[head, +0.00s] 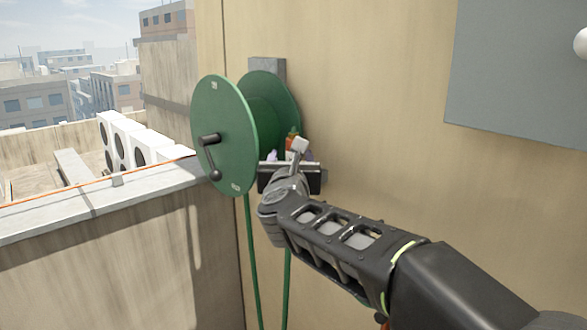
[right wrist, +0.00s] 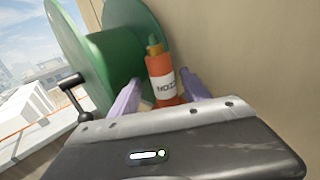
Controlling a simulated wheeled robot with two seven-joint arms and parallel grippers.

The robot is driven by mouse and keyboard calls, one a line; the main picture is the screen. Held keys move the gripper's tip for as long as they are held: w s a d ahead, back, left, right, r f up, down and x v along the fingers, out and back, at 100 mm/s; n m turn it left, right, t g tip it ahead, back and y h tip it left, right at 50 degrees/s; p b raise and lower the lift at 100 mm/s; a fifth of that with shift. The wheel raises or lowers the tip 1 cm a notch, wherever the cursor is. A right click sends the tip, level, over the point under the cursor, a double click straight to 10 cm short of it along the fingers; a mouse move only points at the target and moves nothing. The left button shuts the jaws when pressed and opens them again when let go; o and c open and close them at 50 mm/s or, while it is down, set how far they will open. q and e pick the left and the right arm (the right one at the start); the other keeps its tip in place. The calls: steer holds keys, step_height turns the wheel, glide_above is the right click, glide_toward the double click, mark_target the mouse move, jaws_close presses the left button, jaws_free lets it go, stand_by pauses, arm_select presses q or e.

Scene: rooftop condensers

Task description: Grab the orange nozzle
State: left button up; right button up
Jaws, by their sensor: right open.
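The orange nozzle (right wrist: 161,70) has a green tip and a white label with black lettering. In the right wrist view it stands nearly upright beside the green hose reel (right wrist: 105,58), between the two purple fingers of my right gripper (right wrist: 158,95). The fingers are open, with gaps visible on both sides of the nozzle. In the head view only a small orange part of the nozzle (head: 292,139) shows above my right gripper (head: 290,157); the rest is hidden behind the gripper. My left gripper is in neither view.
The green reel (head: 222,135) with a black crank (head: 209,155) is mounted on the beige wall (head: 370,110), just left of my right gripper. Green hose hangs below it. A parapet (head: 110,195) runs at left, and a grey panel (head: 520,70) is at upper right.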

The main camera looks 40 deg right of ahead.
steer(key=p+x, duration=0.1)
steer(key=x, duration=0.3)
steer(key=shift+s+d, duration=0.15)
steer(key=shift+s, duration=0.05)
steer(key=shift+w+d, duration=0.2)
steer(key=shift+w, duration=0.05)
steer(key=shift+c, duration=0.5)
jaws_close()
